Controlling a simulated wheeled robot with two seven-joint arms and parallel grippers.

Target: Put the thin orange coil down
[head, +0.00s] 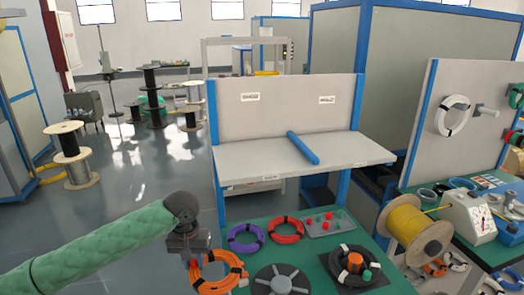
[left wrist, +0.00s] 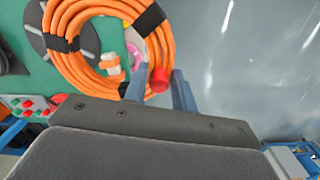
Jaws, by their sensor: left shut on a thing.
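The orange coil (head: 224,283), bound with black tape, is at the front left edge of the green table. My left gripper (head: 190,259) is at its left rim, pointing down. A white and orange piece and a pink patch show inside the ring. I cannot tell whether the coil touches the table. My right gripper is not in view.
A bench (head: 260,161) with a blue bar stands behind. Open floor lies left.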

